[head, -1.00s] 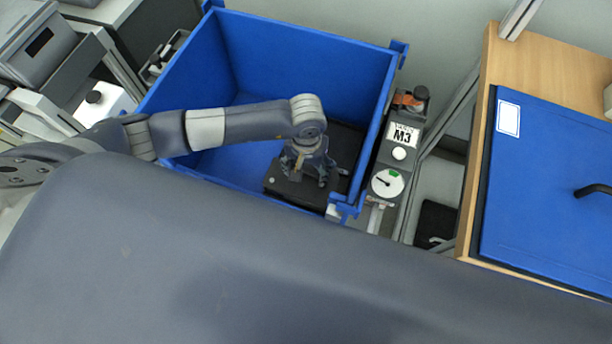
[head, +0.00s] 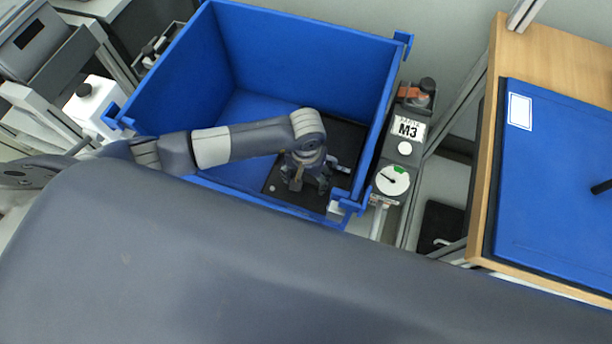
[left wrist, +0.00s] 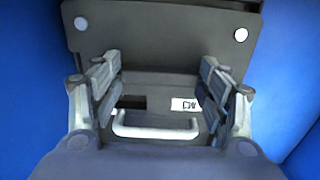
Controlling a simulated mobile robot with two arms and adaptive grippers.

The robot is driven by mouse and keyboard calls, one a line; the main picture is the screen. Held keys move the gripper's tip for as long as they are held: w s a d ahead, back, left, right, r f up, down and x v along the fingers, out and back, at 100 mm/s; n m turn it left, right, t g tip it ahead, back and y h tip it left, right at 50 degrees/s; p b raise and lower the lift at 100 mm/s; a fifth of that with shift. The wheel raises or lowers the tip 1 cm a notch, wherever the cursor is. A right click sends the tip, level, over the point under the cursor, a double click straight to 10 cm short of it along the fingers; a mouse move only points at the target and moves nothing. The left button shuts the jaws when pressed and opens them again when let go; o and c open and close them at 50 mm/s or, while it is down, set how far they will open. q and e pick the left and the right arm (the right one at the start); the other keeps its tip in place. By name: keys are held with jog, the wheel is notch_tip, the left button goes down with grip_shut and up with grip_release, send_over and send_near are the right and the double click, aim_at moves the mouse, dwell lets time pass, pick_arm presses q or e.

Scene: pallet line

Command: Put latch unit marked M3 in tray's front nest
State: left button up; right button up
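A dark grey unit labelled M3 (head: 408,150), with a round gauge and an orange part, stands outside the blue bin's right wall in the head view. My left gripper (head: 306,182) points down inside the bin, above a dark flat piece (head: 340,140). In the left wrist view the left gripper (left wrist: 160,85) is open. Its fingers are on either side of a dark body with a pale bar handle (left wrist: 160,131) and a small white label (left wrist: 185,104), too small to read surely. The handle appears not to be gripped. I cannot tell the front nest. My right gripper is out of view.
The blue bin (head: 300,45) has high walls close around my left arm. A wooden table (head: 545,55) with a blue panel (head: 555,180) stands at the right. Grey equipment (head: 45,45) stands at the left. The bin's left floor looks clear.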

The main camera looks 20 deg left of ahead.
aim_at(306, 179)
pick_arm(q)
jog(key=shift+o, duration=0.7)
jog(key=shift+r+p, duration=0.25)
jog(key=shift+p, duration=0.05)
notch_tip(306, 179, up, 12)
jog(key=b, duration=0.1)
jog(key=shift+f, duration=0.15)
